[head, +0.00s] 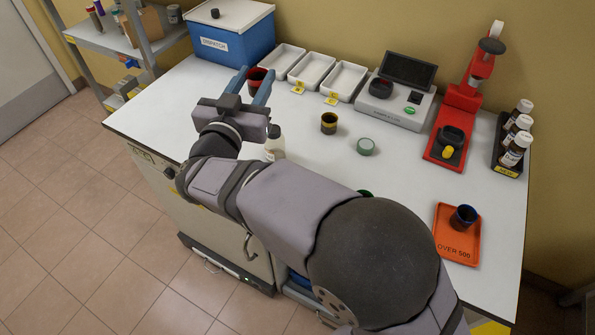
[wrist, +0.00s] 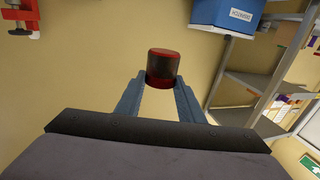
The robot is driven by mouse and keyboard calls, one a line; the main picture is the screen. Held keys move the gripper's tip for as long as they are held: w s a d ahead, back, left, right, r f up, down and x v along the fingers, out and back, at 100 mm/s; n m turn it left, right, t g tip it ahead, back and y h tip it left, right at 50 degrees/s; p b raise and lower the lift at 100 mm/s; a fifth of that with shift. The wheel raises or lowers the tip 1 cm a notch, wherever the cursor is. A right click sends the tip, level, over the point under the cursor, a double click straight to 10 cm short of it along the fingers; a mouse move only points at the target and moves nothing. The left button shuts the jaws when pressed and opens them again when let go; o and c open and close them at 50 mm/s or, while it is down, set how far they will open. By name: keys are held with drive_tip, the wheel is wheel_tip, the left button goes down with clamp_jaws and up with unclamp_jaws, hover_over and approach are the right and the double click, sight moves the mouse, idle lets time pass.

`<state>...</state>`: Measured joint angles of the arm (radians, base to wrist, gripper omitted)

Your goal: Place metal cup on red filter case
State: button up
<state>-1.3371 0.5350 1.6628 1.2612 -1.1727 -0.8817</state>
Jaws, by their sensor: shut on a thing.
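My gripper (head: 256,75) is shut on a dark cup with red ends (head: 257,82), held above the counter's back left part. In the wrist view my gripper (wrist: 163,80) has one finger on each side of this cup (wrist: 163,68), whose dark middle lies between red bands. I cannot tell whether it is the metal cup alone or the cup with a red filter case. I see no separate red filter case. A dark cup with yellow (head: 329,123) and a flat green round case (head: 366,147) stand on the counter. A dark blue cup (head: 464,217) is on the orange tray (head: 457,244).
The blue dispatch box (head: 232,45) and white trays (head: 312,69) line the back. A grey analyser (head: 396,106), red press (head: 459,121) and bottle rack (head: 507,170) stand right. A white bottle (head: 274,145) is close beside my arm. The right counter has free room.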

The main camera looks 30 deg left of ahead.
drive_tip(key=s+d+f+n+y, duration=0.2)
drive_tip(key=s+d+f, duration=0.2)
drive_tip(key=d+f, duration=0.65)
drive_tip(key=shift+m+g, duration=0.3)
drive_tip(key=shift+g, duration=0.1)
drive_tip(key=shift+s+d+f+p, duration=0.1)
drive_tip(key=shift+d+f+p, duration=0.15)
drive_tip(key=shift+f, duration=1.2)
drive_tip(key=shift+s+d+f+p, duration=0.1)
drive_tip(key=shift+d+f+p, duration=0.1)
drive_tip(key=shift+f, duration=1.2)
drive_tip(key=shift+d+f+p, duration=0.15)
drive_tip(key=shift+d+f, duration=0.1)
drive_tip(key=shift+f, duration=1.2)
drive_tip(key=shift+f, duration=0.1)
drive_tip(key=o, duration=1.1)
drive_tip(key=shift+c, duration=0.2)
